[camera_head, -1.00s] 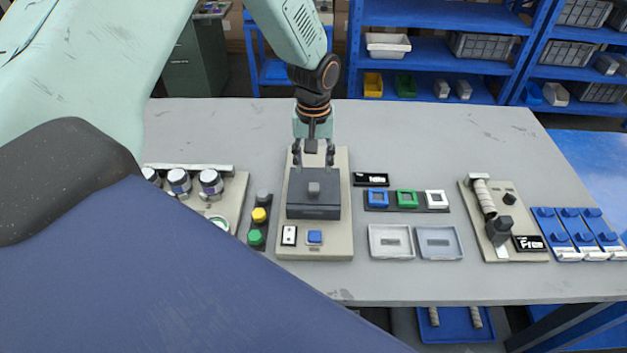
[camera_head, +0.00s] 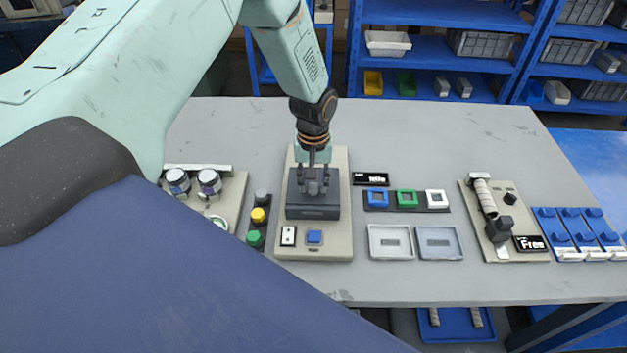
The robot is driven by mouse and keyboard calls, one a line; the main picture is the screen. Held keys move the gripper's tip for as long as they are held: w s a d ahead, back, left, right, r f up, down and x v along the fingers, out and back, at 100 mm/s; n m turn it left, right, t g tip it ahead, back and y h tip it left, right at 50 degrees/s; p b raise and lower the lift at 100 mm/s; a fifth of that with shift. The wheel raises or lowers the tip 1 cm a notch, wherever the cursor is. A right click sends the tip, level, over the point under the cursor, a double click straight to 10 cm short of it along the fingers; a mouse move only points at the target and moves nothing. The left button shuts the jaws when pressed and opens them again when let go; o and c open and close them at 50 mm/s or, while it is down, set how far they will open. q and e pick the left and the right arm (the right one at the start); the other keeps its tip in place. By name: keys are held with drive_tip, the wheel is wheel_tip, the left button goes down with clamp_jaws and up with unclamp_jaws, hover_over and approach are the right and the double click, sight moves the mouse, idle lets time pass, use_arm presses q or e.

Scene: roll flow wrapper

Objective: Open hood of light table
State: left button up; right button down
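The light table is a beige base plate (camera_head: 342,240) with a dark grey box-like hood (camera_head: 313,212) that lies shut on it. A small grey knob (camera_head: 313,188) stands on top of the hood. My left gripper (camera_head: 313,181) points down over the hood, its two fingers apart on either side of the knob. I cannot tell whether the fingers touch the knob. A white switch (camera_head: 288,236) and a blue button (camera_head: 314,237) sit on the plate in front of the hood. My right gripper is not in view.
Green, yellow and grey buttons (camera_head: 258,215) stand close left of the plate. Blue, green and white blocks (camera_head: 406,198) and two shallow trays (camera_head: 390,242) lie to the right. The grey table (camera_head: 420,135) is clear behind them.

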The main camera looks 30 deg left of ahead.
use_arm(q)
drive_tip(key=shift+s, duration=0.1)
clamp_jaws()
idle(0.3)
drive_tip(key=w+a+b, duration=0.2)
drive_tip(key=w, duration=0.1)
drive_tip(key=w+a+b, duration=0.2)
drive_tip(key=w, duration=0.1)
drive_tip(key=w+a+b, duration=0.1)
drive_tip(key=w+b, duration=0.2)
drive_tip(key=shift+w+a+f, duration=0.2)
drive_tip(key=shift+w+a, duration=0.1)
drive_tip(key=shift+a, duration=0.1)
drive_tip(key=shift+w+a+r+b, duration=0.2)
drive_tip(key=shift+w+a+b, duration=0.2)
drive_tip(key=shift+w+b, duration=0.15)
drive_tip(key=shift+o, duration=1.9)
unclamp_jaws()
drive_tip(key=shift+w, duration=0.1)
